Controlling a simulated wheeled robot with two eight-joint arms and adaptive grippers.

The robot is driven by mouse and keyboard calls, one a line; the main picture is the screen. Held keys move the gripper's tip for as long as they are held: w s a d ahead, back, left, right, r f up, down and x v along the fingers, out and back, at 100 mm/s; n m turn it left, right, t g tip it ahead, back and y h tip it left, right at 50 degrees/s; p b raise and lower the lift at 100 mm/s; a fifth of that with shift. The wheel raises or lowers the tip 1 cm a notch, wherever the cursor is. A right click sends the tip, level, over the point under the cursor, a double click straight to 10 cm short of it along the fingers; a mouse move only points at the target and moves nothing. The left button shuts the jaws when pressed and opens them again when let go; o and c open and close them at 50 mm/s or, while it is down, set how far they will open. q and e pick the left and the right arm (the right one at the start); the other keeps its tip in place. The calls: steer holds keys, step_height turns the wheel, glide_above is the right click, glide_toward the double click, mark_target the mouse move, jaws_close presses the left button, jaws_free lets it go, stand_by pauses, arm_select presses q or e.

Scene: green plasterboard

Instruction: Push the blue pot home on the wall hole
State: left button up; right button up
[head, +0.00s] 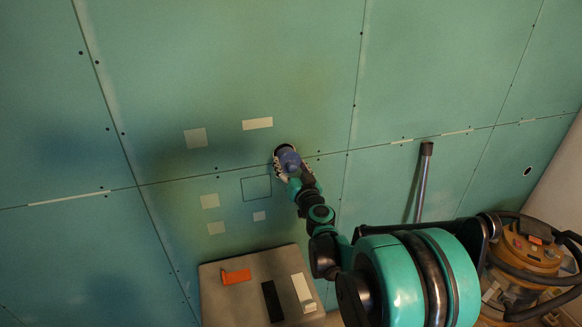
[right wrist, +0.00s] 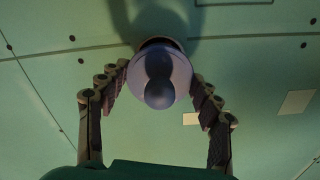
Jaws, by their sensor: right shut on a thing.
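The blue pot (head: 289,159) is at the green plasterboard wall, in front of a dark round wall hole (head: 282,148). In the right wrist view the pot (right wrist: 179,72) faces me with a dark knobbed part in its middle. A dark rim (right wrist: 160,43) shows just above it at the wall. My right gripper (head: 291,168) is shut on the pot, with one finger on each side in the right wrist view (right wrist: 160,76). The pot hides most of the hole, and how deep it sits cannot be told. My left gripper is not in view.
A drawn rectangle (head: 256,188) and several pale patches (head: 257,123) are on the wall nearby. A grey-topped stand (head: 237,300) below carries an orange piece (head: 236,276) and dark and white strips. A tube (head: 423,182) leans at right, near a vacuum cleaner (head: 530,252).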

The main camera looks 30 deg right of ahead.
steer(key=shift+x, duration=2.15)
steer(key=shift+s, duration=0.2)
steer(key=shift+v, duration=2)
steer(key=shift+w, duration=0.1)
steer(key=shift+b+x, duration=0.45)
steer(key=shift+x, duration=0.85)
steer(key=shift+w, duration=0.25)
steer(key=shift+w+d, duration=0.15)
steer(key=shift+w, duration=0.4)
steer(key=shift+s, duration=0.2)
